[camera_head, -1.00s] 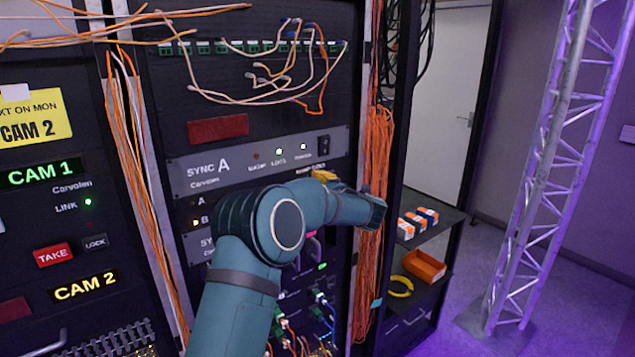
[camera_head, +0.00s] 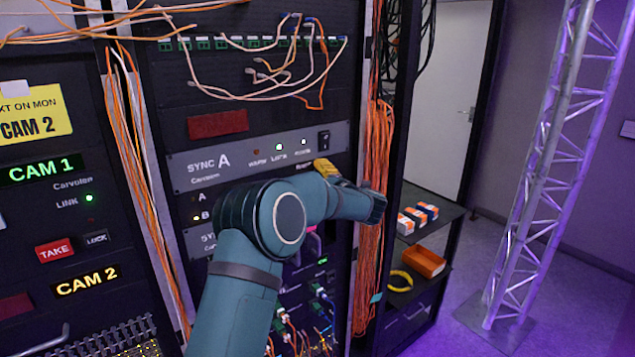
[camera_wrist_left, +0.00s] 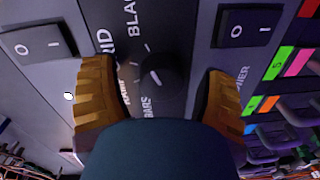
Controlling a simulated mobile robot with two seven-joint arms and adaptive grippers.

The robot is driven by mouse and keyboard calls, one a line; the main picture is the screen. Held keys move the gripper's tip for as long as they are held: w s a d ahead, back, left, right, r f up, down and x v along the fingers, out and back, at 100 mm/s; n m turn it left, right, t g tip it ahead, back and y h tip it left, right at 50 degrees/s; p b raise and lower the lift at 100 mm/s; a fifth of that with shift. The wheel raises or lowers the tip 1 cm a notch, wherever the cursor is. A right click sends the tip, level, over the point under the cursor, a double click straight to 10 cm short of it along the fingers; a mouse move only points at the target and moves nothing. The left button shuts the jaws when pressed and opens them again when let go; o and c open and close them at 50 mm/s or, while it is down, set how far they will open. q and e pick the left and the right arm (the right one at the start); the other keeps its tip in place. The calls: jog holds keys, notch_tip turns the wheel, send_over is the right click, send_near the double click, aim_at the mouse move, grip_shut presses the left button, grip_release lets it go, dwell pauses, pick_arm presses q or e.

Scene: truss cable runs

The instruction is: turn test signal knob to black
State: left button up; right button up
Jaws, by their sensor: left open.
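The test signal knob (camera_wrist_left: 160,80) is a dark round knob on a dark panel in the left wrist view. Tick marks and the labels "BLA…", "…RID", "RAMP" and "BARS" stand around it, some partly cut off or covered. Which mark the knob points at is hard to tell. My left gripper (camera_wrist_left: 160,88) is open, with one yellow-brown finger on each side of the knob and clear gaps to it. My arm hides the knob there. My right gripper is not in view.
Rocker switches (camera_wrist_left: 38,40) and (camera_wrist_left: 248,25) flank the knob panel. Coloured label strips (camera_wrist_left: 280,62) are at right. In the head view, orange cables (camera_head: 375,150) hang right of the gripper.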

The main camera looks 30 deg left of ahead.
pick_arm(q)
jog(key=v, duration=1.2)
jog(key=shift+r, duration=0.1)
jog(key=s+d+f+m+t+h+b, duration=0.1)
jog(key=d+f+m+t+h, duration=0.1)
jog(key=d+f+m+h, duration=0.5)
jog(key=s+d+f+m+t+h+b, duration=0.1)
jog(key=f+m, duration=0.3)
jog(key=f, duration=0.8)
jog(key=s+d+f+m+t+h+b, duration=0.1)
jog(key=d+f+m+t+h, duration=0.2)
jog(key=f+m, duration=0.45)
jog(key=s+d+f+m+g+h, duration=0.3)
jog(key=s+f, duration=0.3)
jog(key=s, duration=0.3)
jog(key=s+d+f+m+g+h+b, duration=0.1)
jog(key=s+d+f+m+g+h, duration=0.2)
jog(key=s+f, duration=0.3)
jog(key=s+d+f+m+g+h, duration=0.3)
jog(key=s+d+f+g, duration=0.1)
jog(key=s, duration=0.9)
notch_tip(320, 180, down, 3)
jog(key=shift+d+r+g+b, duration=0.15)
jog(key=shift+d+g+b, duration=0.2)
jog(key=shift+d, duration=0.25)
